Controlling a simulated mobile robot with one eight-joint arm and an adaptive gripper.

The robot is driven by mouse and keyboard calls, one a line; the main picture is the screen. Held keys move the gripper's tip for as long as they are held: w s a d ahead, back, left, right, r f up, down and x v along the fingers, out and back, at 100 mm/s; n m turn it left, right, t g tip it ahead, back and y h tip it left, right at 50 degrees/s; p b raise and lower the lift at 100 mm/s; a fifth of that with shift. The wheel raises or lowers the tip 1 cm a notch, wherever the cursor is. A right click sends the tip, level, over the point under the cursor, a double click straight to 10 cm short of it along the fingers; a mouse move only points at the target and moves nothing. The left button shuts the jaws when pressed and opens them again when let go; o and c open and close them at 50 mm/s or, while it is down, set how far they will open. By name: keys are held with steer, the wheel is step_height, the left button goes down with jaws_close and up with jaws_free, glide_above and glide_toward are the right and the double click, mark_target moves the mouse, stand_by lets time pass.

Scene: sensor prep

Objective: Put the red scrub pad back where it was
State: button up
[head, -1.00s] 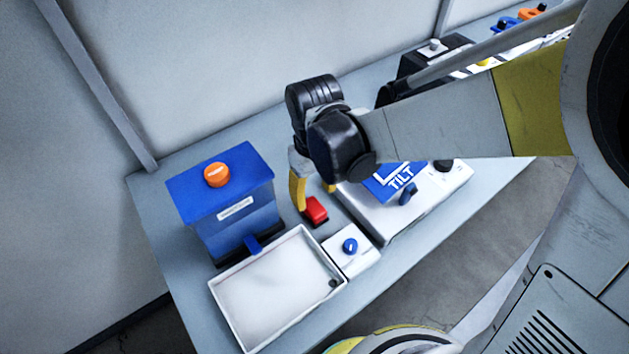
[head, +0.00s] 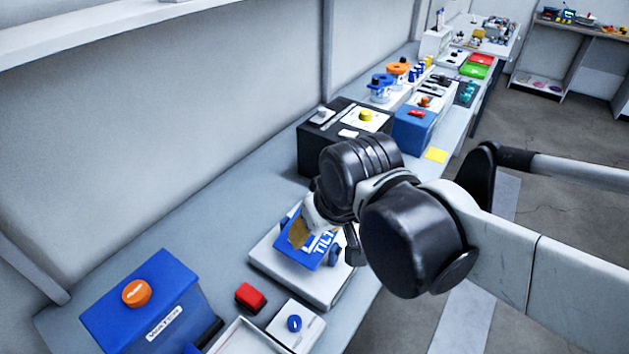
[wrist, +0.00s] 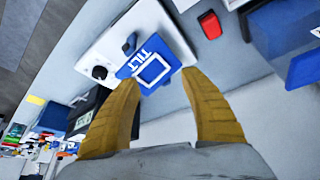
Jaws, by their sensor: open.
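The red scrub pad (head: 250,297) lies on the grey bench between the blue water box and the white tilt unit. It also shows in the wrist view (wrist: 210,25), beyond the fingers. My gripper (head: 322,235) is above the white unit with the blue TILT plate (head: 312,252). In the wrist view its two yellow fingers (wrist: 165,98) are spread apart with nothing between them. They are clear of the pad. The arm hides part of the TILT plate in the head view.
The blue water box (head: 145,310) with an orange cap stands left of the pad. A small white box with a blue knob (head: 295,330) and a white tray (head: 250,340) are in front. A black box (head: 335,130) stands farther back. Bare bench lies behind the pad.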

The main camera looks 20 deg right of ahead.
steer(key=d, duration=0.1)
steer(key=s+d+m+t, duration=0.1)
steer(key=d, duration=0.1)
steer(key=s+d+r+m+t, duration=0.1)
steer(key=d, duration=0.1)
steer(key=shift+s+h, duration=0.25)
steer(key=shift+h, duration=0.05)
steer(key=shift+f+b, duration=0.5)
stand_by(0.4)
